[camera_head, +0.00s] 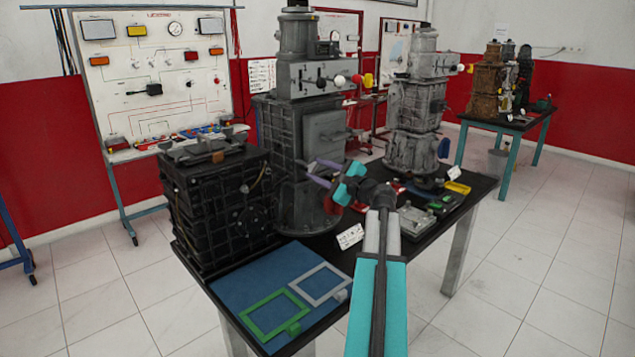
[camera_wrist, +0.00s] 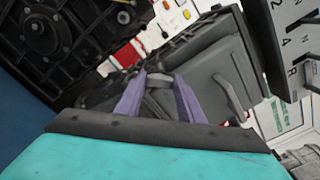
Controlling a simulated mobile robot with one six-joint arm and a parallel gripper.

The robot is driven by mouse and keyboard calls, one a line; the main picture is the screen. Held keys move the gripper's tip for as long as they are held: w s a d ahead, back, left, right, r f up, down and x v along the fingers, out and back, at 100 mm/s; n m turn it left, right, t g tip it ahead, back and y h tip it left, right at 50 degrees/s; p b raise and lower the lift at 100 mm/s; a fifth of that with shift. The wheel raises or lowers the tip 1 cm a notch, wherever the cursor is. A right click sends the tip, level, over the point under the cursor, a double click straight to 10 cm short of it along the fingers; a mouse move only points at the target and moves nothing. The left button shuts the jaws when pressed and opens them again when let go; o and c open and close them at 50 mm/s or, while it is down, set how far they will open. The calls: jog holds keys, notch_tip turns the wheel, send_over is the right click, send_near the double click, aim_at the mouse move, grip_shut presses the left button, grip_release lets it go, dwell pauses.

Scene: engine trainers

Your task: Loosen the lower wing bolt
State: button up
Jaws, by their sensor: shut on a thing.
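The tall grey engine trainer (camera_head: 285,135) stands at the table's far side, with a lighter square cover plate (camera_head: 325,130) on its side. The cover also shows in the wrist view (camera_wrist: 205,75), tilted. My gripper (camera_head: 322,172) reaches the lower part of this trainer. Its two purple fingers (camera_wrist: 160,82) are closed around a small grey piece, the lower wing bolt (camera_wrist: 159,78), whose head shows between the fingertips. The rest of the bolt is hidden by the fingers. In the head view, my gripper covers the bolt. Whether it has turned cannot be told.
A black engine block (camera_head: 218,205) stands close to the left. A blue mat (camera_head: 245,287) with a green frame (camera_head: 275,315) and a grey frame (camera_head: 322,283) lies in front. A second grey trainer (camera_head: 412,100) and small parts stand to the right. A curved handle (camera_wrist: 230,97) sits beside my fingers.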

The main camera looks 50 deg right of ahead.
jog(key=n+b, duration=0.2)
jog(key=b, duration=0.1)
jog(key=n+b, duration=0.2)
jog(key=n, duration=0.1)
jog(key=shift+w+f+b, duration=0.1)
jog(key=shift+f+b, duration=0.1)
jog(key=shift+b, duration=0.2)
jog(key=n+b, duration=0.3)
jog(key=shift+r+n+b, duration=0.15)
jog(key=shift+n+b, duration=0.15)
jog(key=shift+n, duration=0.1)
jog(key=o, duration=1.1)
jog(key=shift+c, duration=0.2)
jog(key=shift+s, duration=0.2)
jog(key=s+a, duration=0.1)
jog(key=s, duration=1.2)
jog(key=shift+s, duration=0.25)
